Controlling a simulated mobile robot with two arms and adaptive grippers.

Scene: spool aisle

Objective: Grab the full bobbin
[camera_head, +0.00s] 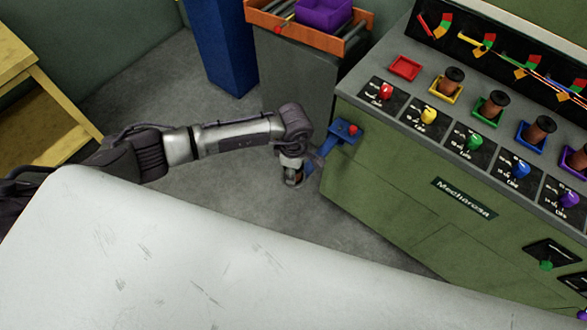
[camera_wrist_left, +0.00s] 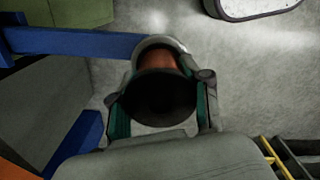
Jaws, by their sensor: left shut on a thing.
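My left gripper (camera_head: 292,172) hangs at the end of the blue bracket (camera_head: 332,145) on the green machine's left corner. In the left wrist view its fingers (camera_wrist_left: 163,100) are shut around a bobbin with a dark round flange (camera_wrist_left: 165,97) and a reddish-brown winding (camera_wrist_left: 157,61). A blue bar (camera_wrist_left: 75,41) reaches from the left to a pale ring by the bobbin's far end. I cannot tell whether the bobbin still rests on that holder. In the head view the arm mostly hides the bobbin. My right gripper is out of view.
The green machine (camera_head: 395,200) carries brown bobbins in coloured trays, knobs and gauges; its red tray (camera_head: 405,67) is empty. A purple bin (camera_head: 323,14) sits in an orange tray behind. A blue post (camera_head: 222,45) and yellow shelf (camera_head: 40,90) stand left. Grey floor between is clear.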

